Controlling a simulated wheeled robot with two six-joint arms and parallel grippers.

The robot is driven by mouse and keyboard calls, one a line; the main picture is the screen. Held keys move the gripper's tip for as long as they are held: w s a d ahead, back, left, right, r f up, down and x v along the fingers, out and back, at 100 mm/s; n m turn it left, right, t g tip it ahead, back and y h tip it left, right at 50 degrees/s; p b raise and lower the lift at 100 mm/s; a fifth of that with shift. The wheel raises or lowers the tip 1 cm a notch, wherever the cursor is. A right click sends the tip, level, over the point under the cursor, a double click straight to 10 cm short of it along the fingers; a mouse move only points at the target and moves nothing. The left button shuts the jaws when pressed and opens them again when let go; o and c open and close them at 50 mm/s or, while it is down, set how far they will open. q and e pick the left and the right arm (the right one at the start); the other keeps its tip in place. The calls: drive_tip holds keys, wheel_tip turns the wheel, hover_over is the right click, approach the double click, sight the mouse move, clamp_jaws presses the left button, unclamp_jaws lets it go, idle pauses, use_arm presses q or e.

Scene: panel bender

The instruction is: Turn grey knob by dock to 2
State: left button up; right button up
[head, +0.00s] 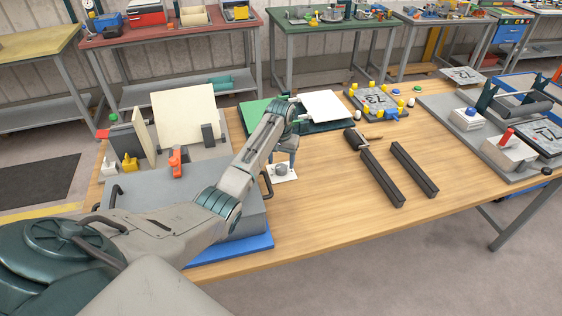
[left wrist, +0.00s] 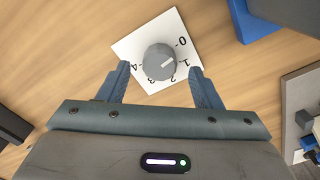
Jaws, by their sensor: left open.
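The grey knob (left wrist: 160,62) sits on a square white dial plate (left wrist: 135,47) marked with numbers from 0 to 4. A short white mark on the knob points close to the 1. In the head view the knob (head: 280,169) stands on the wooden table, just below my left gripper (head: 285,158). My left gripper is open in the left wrist view (left wrist: 164,85), with one finger on each side of the knob's near side. The fingers look apart from the knob. My right gripper does not show.
A large grey box (head: 160,207) on a blue base lies left of the dial. Two dark bars (head: 398,177) lie to the right. A green tray (head: 258,112) with a white sheet (head: 324,105) is behind. Bare wood lies in front of the dial.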

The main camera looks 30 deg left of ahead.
sight(281, 169)
use_arm(q)
drive_tip(key=shift+f, duration=1.15)
drive_tip(key=c, duration=1)
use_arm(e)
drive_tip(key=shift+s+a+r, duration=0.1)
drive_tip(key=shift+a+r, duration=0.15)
